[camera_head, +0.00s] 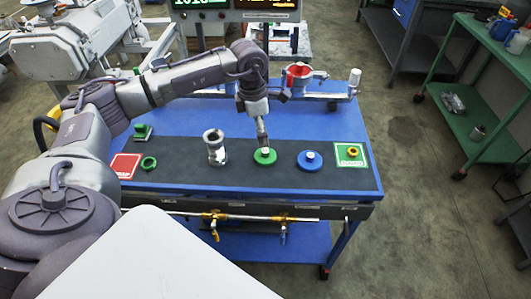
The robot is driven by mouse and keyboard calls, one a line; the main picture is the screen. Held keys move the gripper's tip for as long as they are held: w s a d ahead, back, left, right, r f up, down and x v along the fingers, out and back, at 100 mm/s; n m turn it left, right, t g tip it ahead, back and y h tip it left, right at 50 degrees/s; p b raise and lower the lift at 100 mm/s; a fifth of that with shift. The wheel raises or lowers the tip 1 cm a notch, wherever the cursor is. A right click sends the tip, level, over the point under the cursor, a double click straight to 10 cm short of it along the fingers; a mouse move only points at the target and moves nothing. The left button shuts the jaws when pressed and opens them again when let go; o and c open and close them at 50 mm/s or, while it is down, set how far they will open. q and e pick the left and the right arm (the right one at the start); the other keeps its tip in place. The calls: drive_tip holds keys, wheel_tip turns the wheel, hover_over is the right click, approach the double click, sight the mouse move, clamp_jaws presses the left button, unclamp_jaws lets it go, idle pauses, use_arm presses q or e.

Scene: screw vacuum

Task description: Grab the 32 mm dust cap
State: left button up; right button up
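Two round caps with pale raised centres lie on the black mat (185,176): a green one (257,160) and a blue one (310,163) to its right. I cannot read their sizes, so I cannot tell which is the 32 mm dust cap. My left gripper (263,146) points down at the green cap's centre, its tip touching or just above it. Whether its fingers are open or shut is too small to tell. My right gripper is out of view.
A green-bordered square (341,160) with a yellow ring is at right. Metal fittings (330,88) stand behind.

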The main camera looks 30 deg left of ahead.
sight(265, 151)
use_arm(q)
drive_tip(key=f, duration=0.3)
drive_tip(key=shift+w+d+f, duration=0.1)
drive_tip(key=shift+d+f, duration=0.1)
drive_tip(key=shift+f, duration=0.05)
drive_tip(key=shift+d+f+p, duration=0.15)
drive_tip(key=shift+f+p, duration=0.3)
drive_tip(key=shift+f, duration=0.1)
drive_tip(key=f, duration=0.2)
drive_tip(key=f+p, duration=0.1)
drive_tip(key=f, duration=0.1)
drive_tip(key=shift+w+d+f, duration=0.15)
drive_tip(key=shift+w+d, duration=0.05)
drive_tip(key=c, duration=0.9)
